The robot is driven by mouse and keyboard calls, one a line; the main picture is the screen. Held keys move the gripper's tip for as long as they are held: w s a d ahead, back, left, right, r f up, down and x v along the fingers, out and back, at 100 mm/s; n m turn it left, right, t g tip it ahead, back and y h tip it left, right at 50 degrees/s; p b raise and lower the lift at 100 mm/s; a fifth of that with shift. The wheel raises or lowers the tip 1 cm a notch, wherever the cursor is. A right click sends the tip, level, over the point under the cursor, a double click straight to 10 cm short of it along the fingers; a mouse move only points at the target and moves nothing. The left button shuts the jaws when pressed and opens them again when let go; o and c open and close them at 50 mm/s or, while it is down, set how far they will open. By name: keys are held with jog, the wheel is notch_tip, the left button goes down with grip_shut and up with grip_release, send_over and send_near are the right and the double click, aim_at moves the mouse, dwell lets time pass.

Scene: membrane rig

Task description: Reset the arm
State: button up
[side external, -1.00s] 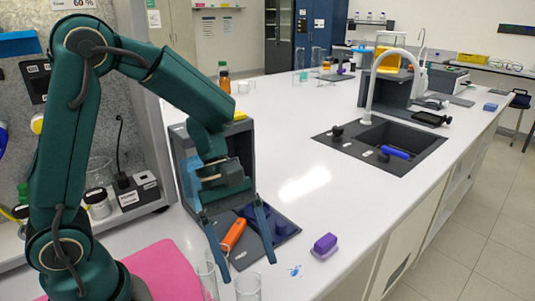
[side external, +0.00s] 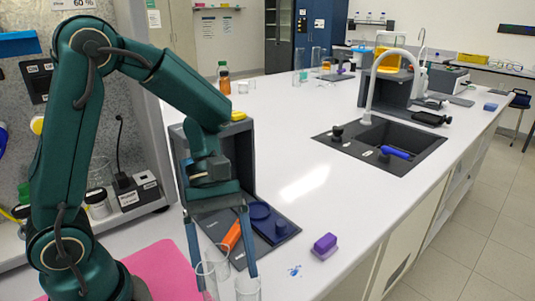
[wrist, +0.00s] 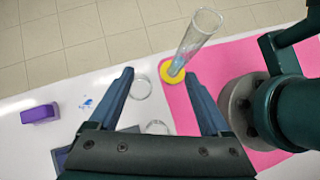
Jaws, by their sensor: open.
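My gripper (side external: 223,274) is open and points down in front of the membrane rig, with its fingers spread and nothing seen between them. In the wrist view my gripper (wrist: 158,74) shows both blue fingers apart. The rig has a dark grey upright frame (side external: 246,150) and a dark base plate (side external: 283,236) with dark blue round parts (side external: 261,212). An orange tool (side external: 231,236) lies at the plate's left part, partly behind my gripper. Clear glass vessels (side external: 247,289) stand close by the fingertips; whether they touch cannot be told.
In the wrist view a tall glass tube (wrist: 192,42) with a yellow base stands on the pink mat (wrist: 240,60). A purple block (side external: 325,245) lies right of the rig near the bench edge. The sink (side external: 380,145) is farther back. The white bench between is clear.

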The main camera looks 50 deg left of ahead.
jog(key=w+r+n+t+y, duration=0.1)
jog(key=w+r+n+t, duration=1.25)
jog(key=n, duration=0.55)
jog(key=w+a+r+n+t+y, duration=0.1)
jog(key=a+r+n+t+y, duration=0.15)
jog(key=a+n+y, duration=0.85)
jog(key=s+d+f+n+g+h, duration=0.2)
jog(key=s+n, duration=0.6)
jog(key=n, duration=0.6)
jog(key=s+d+f+n+g+h, duration=0.2)
jog(key=s+d+f+n+g, duration=0.2)
jog(key=s+n, duration=0.4)
notch_tip(320, 180, down, 2)
jog(key=n+g, duration=0.1)
jog(key=n, duration=0.5)
jog(key=shift+s+f+g+h, duration=0.2)
jog(key=shift+s+g+h, duration=0.1)
jog(key=shift+h, duration=0.1)
